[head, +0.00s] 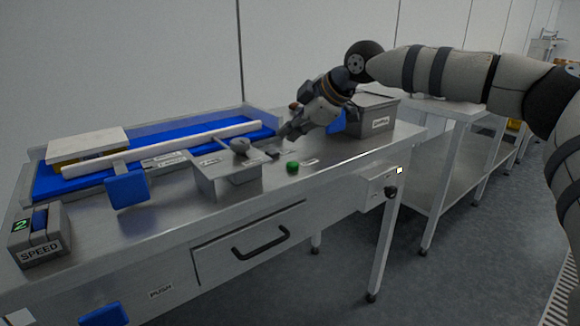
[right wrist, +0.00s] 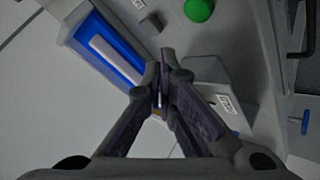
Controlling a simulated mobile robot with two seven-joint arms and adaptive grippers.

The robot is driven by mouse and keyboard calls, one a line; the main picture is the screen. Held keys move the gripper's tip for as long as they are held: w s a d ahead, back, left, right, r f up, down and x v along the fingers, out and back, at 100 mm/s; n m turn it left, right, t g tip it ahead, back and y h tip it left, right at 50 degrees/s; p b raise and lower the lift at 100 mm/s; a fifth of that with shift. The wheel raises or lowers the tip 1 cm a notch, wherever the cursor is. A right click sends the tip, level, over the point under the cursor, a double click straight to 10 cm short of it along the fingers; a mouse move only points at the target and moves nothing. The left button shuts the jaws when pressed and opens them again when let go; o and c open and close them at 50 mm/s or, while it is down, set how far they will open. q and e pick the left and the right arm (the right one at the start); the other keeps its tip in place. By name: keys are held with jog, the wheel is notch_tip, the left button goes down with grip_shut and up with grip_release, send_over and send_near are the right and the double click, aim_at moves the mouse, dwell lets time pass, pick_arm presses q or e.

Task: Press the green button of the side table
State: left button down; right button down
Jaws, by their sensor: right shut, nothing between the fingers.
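The green button (head: 292,167) sits on the steel top of the side table (head: 345,160), near its front edge. It also shows in the right wrist view (right wrist: 199,10) at the top, ahead of the fingertips and apart from them. My right gripper (head: 287,134) is above the table, behind the button in the head view, pointing down and to the left. In the right wrist view its fingers (right wrist: 163,72) are shut with nothing between them. My left gripper is not in view.
A dark switch (head: 272,153) and a bracket with a lever knob (head: 239,146) stand left of the button. A grey lidded box (head: 374,112) is at the back right. A blue conveyor (head: 190,139) and a speed box (head: 38,236) are to the left.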

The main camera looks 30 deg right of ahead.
aim_at(291, 165)
notch_tip(291, 165, down, 2)
jog(key=shift+f, duration=0.3)
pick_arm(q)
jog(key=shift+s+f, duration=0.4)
pick_arm(e)
jog(key=shift+f, duration=0.7)
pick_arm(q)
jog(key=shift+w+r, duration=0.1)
pick_arm(e)
jog(key=shift+f, duration=0.15)
jog(key=shift+f, duration=0.25)
